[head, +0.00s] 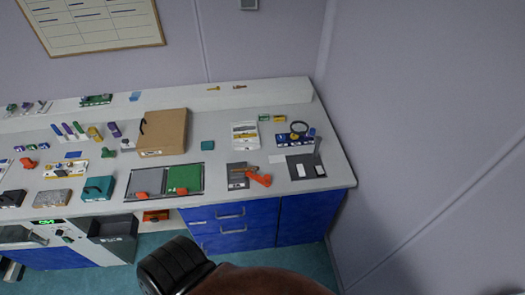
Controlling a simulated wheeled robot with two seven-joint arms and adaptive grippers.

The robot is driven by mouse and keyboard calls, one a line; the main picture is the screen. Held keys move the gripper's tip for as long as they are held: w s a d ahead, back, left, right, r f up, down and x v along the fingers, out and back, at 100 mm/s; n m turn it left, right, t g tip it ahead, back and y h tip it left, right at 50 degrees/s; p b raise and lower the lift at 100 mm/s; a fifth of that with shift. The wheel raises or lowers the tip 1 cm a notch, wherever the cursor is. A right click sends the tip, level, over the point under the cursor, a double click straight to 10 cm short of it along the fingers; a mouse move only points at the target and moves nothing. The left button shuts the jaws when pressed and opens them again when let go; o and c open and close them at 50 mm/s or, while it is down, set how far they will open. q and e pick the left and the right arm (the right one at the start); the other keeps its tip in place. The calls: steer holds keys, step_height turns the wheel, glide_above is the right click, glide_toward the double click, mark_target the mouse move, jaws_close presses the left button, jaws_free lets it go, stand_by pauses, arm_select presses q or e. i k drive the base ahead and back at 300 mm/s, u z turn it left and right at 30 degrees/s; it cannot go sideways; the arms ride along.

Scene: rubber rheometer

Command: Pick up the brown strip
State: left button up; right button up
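I cannot make out a brown strip with certainty. A small orange-brown piece (253,169) lies by the dark grey pad (237,183) at the front of the worktop, beside an orange-red tool (262,180). Two small pieces, one yellowish (213,88) and one reddish-brown (240,87), lie on the raised back ledge; they are too small to identify. Neither gripper's fingertips show. A black ribbed part and a brown rounded surface at the bottom edge seem to be mine.
A white worktop (220,157) stands over blue drawers (232,229). A wall closes the right side.

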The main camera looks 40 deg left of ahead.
mark_target(250, 169)
steer(key=u, duration=3.65)
steer(key=i, duration=1.2)
steer(key=z, duration=2.65)
